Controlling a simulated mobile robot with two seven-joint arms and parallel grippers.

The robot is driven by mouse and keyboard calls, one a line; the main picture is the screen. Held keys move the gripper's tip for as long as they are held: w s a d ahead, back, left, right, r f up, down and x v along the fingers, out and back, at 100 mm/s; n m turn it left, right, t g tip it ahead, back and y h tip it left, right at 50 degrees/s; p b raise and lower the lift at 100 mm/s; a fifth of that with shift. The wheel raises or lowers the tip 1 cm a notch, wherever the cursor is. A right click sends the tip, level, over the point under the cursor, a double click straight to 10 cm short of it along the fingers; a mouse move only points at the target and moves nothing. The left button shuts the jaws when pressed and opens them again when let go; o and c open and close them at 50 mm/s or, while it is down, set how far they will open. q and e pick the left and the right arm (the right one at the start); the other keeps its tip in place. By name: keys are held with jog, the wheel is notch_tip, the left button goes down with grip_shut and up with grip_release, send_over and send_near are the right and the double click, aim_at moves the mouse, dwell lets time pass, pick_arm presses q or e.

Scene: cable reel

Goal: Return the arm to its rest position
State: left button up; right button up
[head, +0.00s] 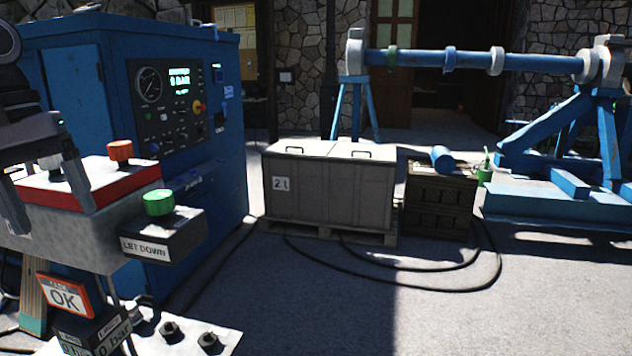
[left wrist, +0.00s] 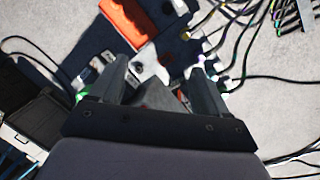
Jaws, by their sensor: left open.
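My left gripper (head: 52,208) is at the left edge of the head view, over the grey control box with the red top panel (head: 120,181). Its two dark fingers are apart. In the left wrist view the left gripper (left wrist: 160,72) is open with nothing held between its fingers. The box has an orange knob (head: 120,150) and a green button (head: 159,202) on a block labelled LET DOWN. The fingers partly hide the box top in the head view. My right gripper is in neither view.
A blue cabinet (head: 105,85) with a gauge and a green display stands behind the box. An OK sign (head: 65,296) is below. A lidded crate (head: 325,195), a smaller crate (head: 438,205) and a blue reel stand (head: 560,205) are farther right. A cable curves over otherwise clear floor.

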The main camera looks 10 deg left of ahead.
pick_arm(q)
jog(key=s+a+f+n+t+h, duration=0.1)
jog(key=s+a+f+n+h, duration=0.2)
jog(key=f, duration=0.4)
jog(key=s+a+f+n+t+h, duration=0.1)
jog(key=s+a+f+t+h, duration=0.2)
jog(key=f, duration=0.5)
jog(key=s+a+f+n+h, duration=0.2)
jog(key=s+f+h, duration=0.25)
jog(key=f, duration=0.25)
jog(key=s+d+f+n+t+h, duration=0.3)
jog(key=d+f+n+t+h, duration=0.15)
jog(key=f, duration=0.35)
jog(key=w+d+f+n+t+y, duration=0.1)
jog(key=w+d+n+t+y, duration=0.45)
jog(key=n, duration=0.75)
jog(key=w+d+f+n+y, duration=0.15)
jog(key=f+n+y, duration=0.35)
jog(key=n, duration=0.8)
jog(key=w+d+f+n+y, duration=0.15)
jog(key=f+n+y, duration=0.4)
jog(key=n, duration=0.75)
jog(key=s+d+f+n+g, duration=0.5)
jog(key=s+f+n, duration=0.2)
jog(key=f+n, duration=0.1)
jog(key=d+n+t+h, duration=0.1)
jog(key=d+n, duration=0.4)
jog(key=d, duration=0.4)
jog(key=shift+w+d, duration=0.2)
jog(key=shift+d, duration=0.15)
